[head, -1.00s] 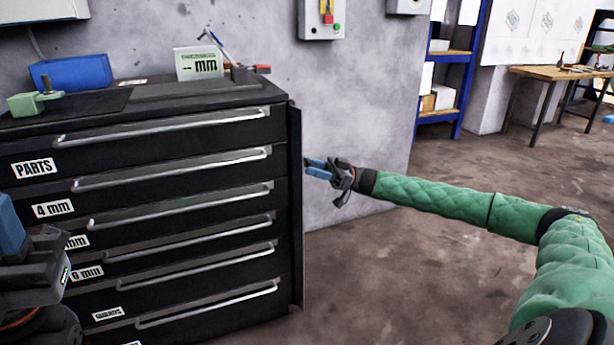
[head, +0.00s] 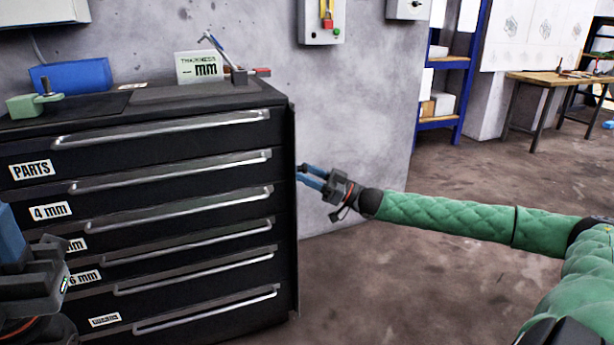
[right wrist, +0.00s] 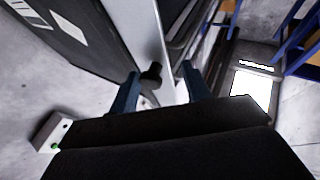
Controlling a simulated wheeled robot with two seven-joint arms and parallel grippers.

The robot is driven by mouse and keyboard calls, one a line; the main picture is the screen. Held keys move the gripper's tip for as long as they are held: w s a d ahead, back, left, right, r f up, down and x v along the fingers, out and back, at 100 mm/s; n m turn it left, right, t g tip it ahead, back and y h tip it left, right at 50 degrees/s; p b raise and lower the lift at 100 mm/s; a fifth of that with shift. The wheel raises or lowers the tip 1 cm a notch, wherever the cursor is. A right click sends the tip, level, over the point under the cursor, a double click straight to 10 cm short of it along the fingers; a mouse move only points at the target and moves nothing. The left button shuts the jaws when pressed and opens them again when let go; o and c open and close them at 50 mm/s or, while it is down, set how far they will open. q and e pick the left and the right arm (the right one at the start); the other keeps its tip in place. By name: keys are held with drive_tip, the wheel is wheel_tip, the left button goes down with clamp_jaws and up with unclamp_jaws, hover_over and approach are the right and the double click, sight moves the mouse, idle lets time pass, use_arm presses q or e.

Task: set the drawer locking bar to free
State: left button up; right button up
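The black drawer cabinet (head: 25,140) stands on the left in the head view. A narrow dark upright strip (head: 294,215), which looks like the locking bar, runs down its right front edge. My right gripper (head: 303,175) is open beside the upper part of this strip, its two blue fingers pointing left. In the right wrist view a dark knob (right wrist: 152,75) shows between and beyond the open fingers (right wrist: 160,88), against a pale upright surface. I cannot tell whether a finger touches it. My left gripper (head: 10,240) is partly cut off at the left edge, its opening unclear.
A blue bin (head: 72,74), a green block (head: 34,104) and a sign (head: 199,67) stand on the cabinet top. A grey wall (head: 360,110) is behind my right gripper. A blue shelf (head: 450,75) and a wooden table (head: 545,78) stand farther right. The floor between is clear.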

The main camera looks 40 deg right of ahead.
drive_tip(key=shift+s+a+m+t+h, duration=0.1)
drive_tip(key=shift+a+m+t+h, duration=0.2)
drive_tip(key=shift+m+t+h, duration=0.3)
drive_tip(key=shift+t+h+p, duration=0.3)
drive_tip(key=shift+h+p, duration=0.1)
drive_tip(key=s+d+f+p, duration=0.3)
drive_tip(key=s+d+p, duration=0.1)
drive_tip(key=d+p, duration=0.2)
drive_tip(key=shift+s+d+f+p, duration=0.15)
drive_tip(key=shift+d+f+p, duration=0.15)
drive_tip(key=shift+d, duration=0.2)
idle(0.6)
drive_tip(key=shift+r, duration=0.1)
drive_tip(key=shift+p, duration=0.5)
